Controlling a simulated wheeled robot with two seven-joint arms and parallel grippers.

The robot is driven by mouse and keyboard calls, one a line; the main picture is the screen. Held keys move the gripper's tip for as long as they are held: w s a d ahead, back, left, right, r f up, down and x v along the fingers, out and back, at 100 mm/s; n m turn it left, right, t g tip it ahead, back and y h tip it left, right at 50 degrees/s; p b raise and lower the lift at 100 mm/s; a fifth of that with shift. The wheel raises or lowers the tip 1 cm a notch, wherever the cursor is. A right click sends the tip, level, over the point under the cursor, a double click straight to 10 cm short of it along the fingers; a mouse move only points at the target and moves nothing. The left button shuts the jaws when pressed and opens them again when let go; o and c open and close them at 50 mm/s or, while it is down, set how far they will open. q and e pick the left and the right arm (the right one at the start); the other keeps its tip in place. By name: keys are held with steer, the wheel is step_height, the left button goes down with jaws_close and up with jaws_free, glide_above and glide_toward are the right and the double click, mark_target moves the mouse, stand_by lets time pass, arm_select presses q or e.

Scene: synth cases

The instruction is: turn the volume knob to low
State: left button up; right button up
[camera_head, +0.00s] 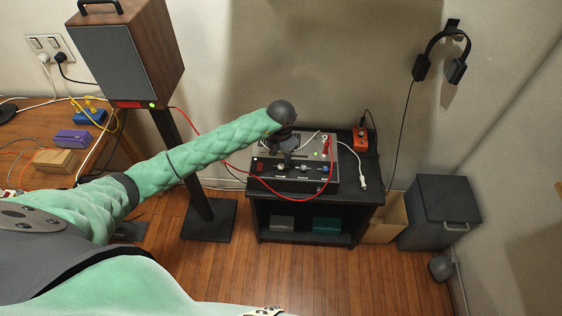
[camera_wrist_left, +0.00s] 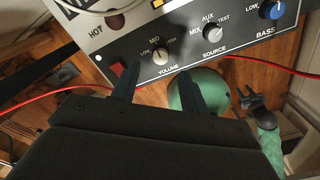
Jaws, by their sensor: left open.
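The amplifier (camera_head: 295,181) stands on top of a small black cabinet. Its volume knob (camera_wrist_left: 160,57) is a small grey-black knob with LOW at its left, MID above and HIGH at its right. Its pointer seems to be near MID, but is too small to be sure. My left gripper (camera_wrist_left: 157,90) is open and empty, with its two dark fingers just below the knob in the wrist view, apart from it. In the head view my left gripper (camera_head: 284,157) hangs over the amplifier's front. A dark forked part on a green arm in the wrist view looks like my right gripper (camera_wrist_left: 250,102).
The source knob (camera_wrist_left: 215,38) and blue bass knob (camera_wrist_left: 271,10) sit right of the volume knob. A red switch (camera_wrist_left: 118,72) is at its left. A red cable (camera_head: 290,198) loops across the amplifier's front. A speaker (camera_head: 130,55) on a stand is at the left.

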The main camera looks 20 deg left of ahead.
mark_target(281, 166)
arm_select(q)
steer(key=shift+f+p, duration=0.8)
steer(key=shift+f, duration=2)
arm_select(e)
steer(key=shift+s+d+f, duration=0.2)
steer(key=shift+d+f, duration=0.05)
steer(key=shift+f, duration=0.5)
steer(key=shift+s+d+f, duration=0.2)
steer(key=shift+f, duration=0.55)
steer(key=shift+s+d+f, duration=0.2)
steer(key=shift+d+f, duration=0.05)
steer(key=shift+f, duration=0.5)
arm_select(q)
steer(key=shift+c, duration=0.5)
jaws_close()
